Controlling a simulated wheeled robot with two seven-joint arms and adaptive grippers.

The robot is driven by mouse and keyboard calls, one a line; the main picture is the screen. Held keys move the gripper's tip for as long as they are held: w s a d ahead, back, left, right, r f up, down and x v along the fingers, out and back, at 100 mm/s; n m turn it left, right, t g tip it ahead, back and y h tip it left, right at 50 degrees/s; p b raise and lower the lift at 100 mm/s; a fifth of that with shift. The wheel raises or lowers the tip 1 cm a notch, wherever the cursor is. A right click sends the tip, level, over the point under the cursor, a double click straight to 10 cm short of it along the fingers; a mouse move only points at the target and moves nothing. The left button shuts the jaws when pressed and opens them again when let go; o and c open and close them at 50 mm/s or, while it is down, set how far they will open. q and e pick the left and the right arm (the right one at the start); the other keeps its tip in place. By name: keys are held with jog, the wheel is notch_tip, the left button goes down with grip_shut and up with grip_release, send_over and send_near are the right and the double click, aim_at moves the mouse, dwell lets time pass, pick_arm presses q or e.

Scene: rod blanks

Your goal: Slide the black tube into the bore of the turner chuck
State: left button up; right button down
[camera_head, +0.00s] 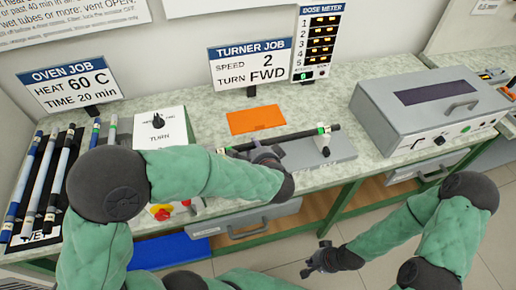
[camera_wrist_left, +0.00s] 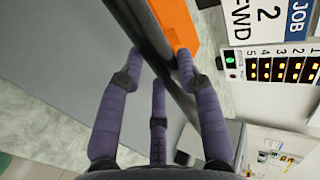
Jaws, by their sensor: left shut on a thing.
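My left gripper (camera_head: 266,153) is shut on the black tube (camera_head: 297,134). In the left wrist view, the gripper's purple fingers (camera_wrist_left: 160,75) close around the dark tube (camera_wrist_left: 150,32). The tube lies roughly level above the grey turner base (camera_head: 335,152). The turner control box (camera_head: 162,128) stands to the left. My left forearm hides much of the area beside it, so the chuck bore and its relation to the tube's left end cannot be made out. My right gripper (camera_head: 319,258) is open and empty, away from the bench.
An orange mat (camera_head: 256,119) lies behind the tube. A grey oven (camera_head: 430,105) stands to the right. Several tubes lie on a black rack (camera_head: 28,228) at the left. Signs and a dose meter (camera_head: 320,45) stand at the back. Bench between mat and oven is clear.

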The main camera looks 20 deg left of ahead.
pick_arm(q)
jog(key=shift+s+a, duration=0.3)
jog(key=shift+a, duration=0.15)
jog(key=o, duration=1.2)
jog(key=shift+o, duration=0.2)
jog(key=v, duration=1.2)
